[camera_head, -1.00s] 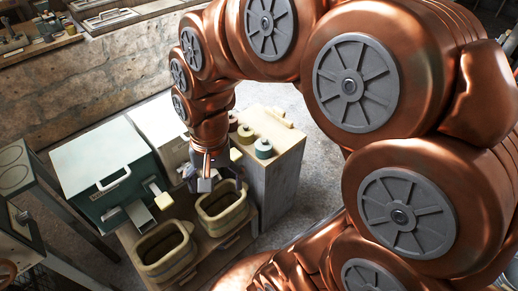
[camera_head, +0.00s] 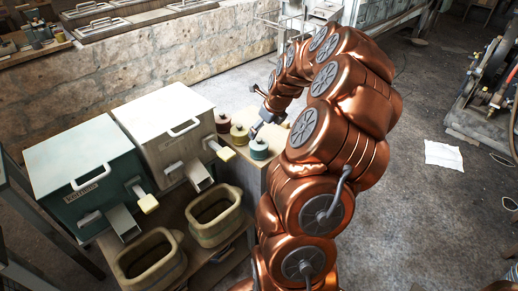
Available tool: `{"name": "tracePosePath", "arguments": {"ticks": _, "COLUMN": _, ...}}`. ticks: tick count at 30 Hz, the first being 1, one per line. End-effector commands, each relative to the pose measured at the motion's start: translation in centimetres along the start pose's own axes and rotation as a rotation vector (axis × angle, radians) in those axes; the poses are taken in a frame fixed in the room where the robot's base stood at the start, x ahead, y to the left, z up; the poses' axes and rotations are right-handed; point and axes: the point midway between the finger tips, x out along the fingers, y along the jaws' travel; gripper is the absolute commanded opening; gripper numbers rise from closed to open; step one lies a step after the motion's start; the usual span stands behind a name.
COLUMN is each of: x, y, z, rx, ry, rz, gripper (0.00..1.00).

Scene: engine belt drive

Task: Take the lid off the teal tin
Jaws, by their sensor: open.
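A small teal tin (camera_head: 259,150) with a cream lid (camera_head: 259,143) stands upright on the wooden cabinet top, nearest in a row of small tins. Its lid is on. My gripper (camera_head: 256,131) is open, seen small and partly hidden by my arm, just behind the teal tin and beside the yellow tin. I cannot tell whether it touches either one. A yellow tin (camera_head: 239,135) and a red tin (camera_head: 222,122) stand behind the teal one, farther left.
A large teal bin (camera_head: 95,195) and a white bin (camera_head: 175,150), each with a handled lid and a chute, stand left. Two empty-looking tubs (camera_head: 147,262) (camera_head: 212,216) sit on the bench before them.

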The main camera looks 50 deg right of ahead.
Motion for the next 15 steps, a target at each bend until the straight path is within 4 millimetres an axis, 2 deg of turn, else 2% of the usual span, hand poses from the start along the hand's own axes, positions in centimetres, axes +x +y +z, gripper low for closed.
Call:
{"name": "tracePosePath", "arguments": {"ticks": 4, "x": 1.0, "y": -1.1, "z": -0.4, "rx": 0.058, "ry": -0.005, "rz": -0.01, "gripper": 1.0}}
{"name": "tracePosePath", "arguments": {"ticks": 15, "x": 4.3, "y": -0.9, "z": -0.3, "rx": 0.057, "ry": -0.003, "rz": -0.007, "gripper": 1.0}}
